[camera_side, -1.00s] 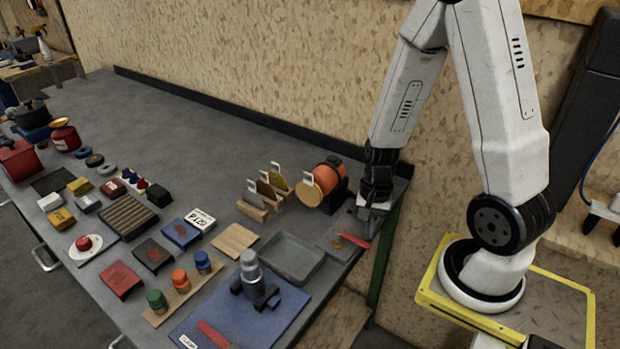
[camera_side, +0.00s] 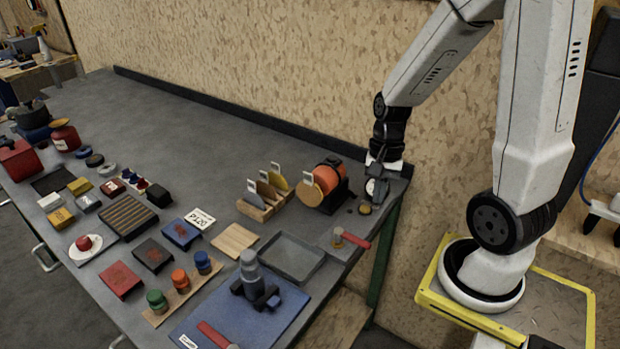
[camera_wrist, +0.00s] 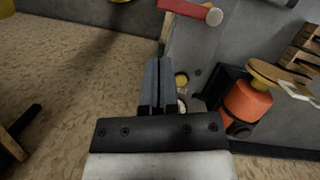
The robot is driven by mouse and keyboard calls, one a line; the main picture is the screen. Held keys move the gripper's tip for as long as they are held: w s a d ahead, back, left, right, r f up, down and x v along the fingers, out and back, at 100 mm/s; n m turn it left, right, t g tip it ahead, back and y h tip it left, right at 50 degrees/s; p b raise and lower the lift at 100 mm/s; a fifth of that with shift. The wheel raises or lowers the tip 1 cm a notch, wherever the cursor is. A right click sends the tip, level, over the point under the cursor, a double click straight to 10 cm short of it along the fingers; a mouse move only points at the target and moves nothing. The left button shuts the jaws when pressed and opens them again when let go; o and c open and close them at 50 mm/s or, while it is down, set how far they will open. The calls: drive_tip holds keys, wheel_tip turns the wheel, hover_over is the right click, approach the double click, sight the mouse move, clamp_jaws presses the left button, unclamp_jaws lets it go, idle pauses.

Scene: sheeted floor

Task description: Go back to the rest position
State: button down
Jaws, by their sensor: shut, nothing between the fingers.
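My gripper (camera_side: 375,190) hangs at the right end of the grey workbench (camera_side: 180,105), beside the orange roll on its black stand (camera_side: 328,178). In the wrist view my gripper's two fingers (camera_wrist: 158,75) lie together, shut and empty. A red-handled tool (camera_side: 350,239) lies on the bench nearer the front, apart from my gripper. It also shows at the top of the wrist view (camera_wrist: 192,10). A small round yellow-topped piece (camera_side: 365,208) sits close to my fingertips; I cannot tell whether they touch.
A grey tray (camera_side: 318,262), a wooden rack (camera_side: 257,210) and a blue mat (camera_side: 205,318) with a grey-and-black device (camera_side: 252,275) stand to the left. Many small parts cover the bench's left. The patterned wall (camera_side: 260,60) is close behind. The bench's back middle is clear.

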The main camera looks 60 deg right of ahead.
drive_tip(key=shift+r, duration=0.3)
drive_tip(key=w+a+n+t+h, duration=0.2)
drive_tip(key=w+a+n, duration=0.3)
drive_tip(key=a+n, duration=0.4)
drive_tip(key=n+t, duration=0.1)
drive_tip(key=n, duration=0.4)
drive_tip(key=shift+w+a+t+h, duration=0.15)
drive_tip(key=shift+w+t+h, duration=0.15)
